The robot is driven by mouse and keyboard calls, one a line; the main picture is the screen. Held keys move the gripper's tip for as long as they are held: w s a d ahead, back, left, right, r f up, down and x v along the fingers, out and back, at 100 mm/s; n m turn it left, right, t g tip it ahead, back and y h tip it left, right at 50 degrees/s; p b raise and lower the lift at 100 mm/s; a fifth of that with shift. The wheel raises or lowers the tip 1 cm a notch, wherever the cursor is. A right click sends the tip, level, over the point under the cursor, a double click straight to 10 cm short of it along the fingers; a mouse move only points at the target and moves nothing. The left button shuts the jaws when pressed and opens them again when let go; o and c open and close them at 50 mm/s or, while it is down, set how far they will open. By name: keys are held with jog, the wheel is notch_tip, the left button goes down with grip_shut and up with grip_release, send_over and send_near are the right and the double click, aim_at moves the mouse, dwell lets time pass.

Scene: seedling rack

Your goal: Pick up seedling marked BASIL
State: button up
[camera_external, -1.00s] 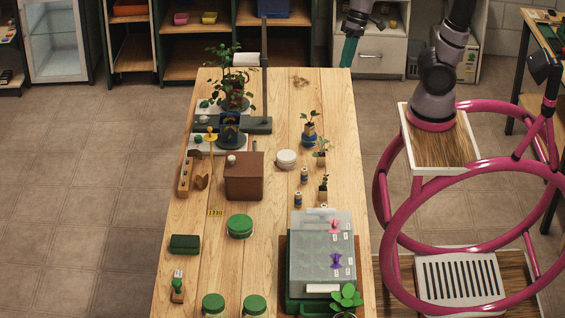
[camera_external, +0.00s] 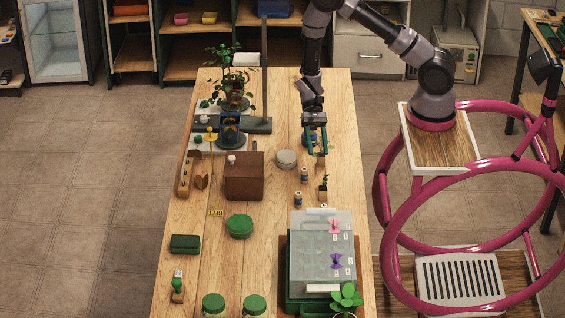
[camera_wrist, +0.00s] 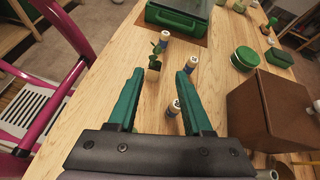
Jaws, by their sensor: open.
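A small seedling in a little square pot (camera_external: 323,190) stands on the table's right side. It also shows in the wrist view (camera_wrist: 154,66), beyond and between my fingertips, apart from them. No readable BASIL name shows on it. My gripper (camera_external: 316,153) points down over the table, behind that seedling, with its teal fingers spread. In the wrist view my gripper (camera_wrist: 159,74) is open, with nothing seen between the fingers. Another seedling and a blue-potted one, seen here earlier, are now mostly or wholly hidden by my gripper and wrist.
Small labelled bottles (camera_wrist: 190,63) stand close beside the seedling. A brown box (camera_external: 244,180) and a pale round pot (camera_external: 286,158) lie to the left. A green tray with a clear lid (camera_external: 312,254) stands in front. Bare wood (camera_external: 270,98) lies behind.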

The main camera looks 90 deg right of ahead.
jog(key=m+y, duration=0.1)
jog(key=m, duration=0.1)
send_near(323, 191)
jog(key=shift+s+d+f+t, duration=0.15)
jog(key=shift+d+t, duration=0.05)
jog(key=shift+d, duration=0.4)
jog(key=shift+s+d+f+t, duration=0.1)
jog(key=shift+d+t, duration=0.1)
jog(key=shift+d, duration=0.35)
jog(key=shift+s+a+f, duration=0.1)
jog(key=shift+a+f, duration=0.05)
jog(key=shift+f, duration=0.1)
jog(key=x, duration=1)
jog(key=shift+a, duration=0.3)
grip_shut()
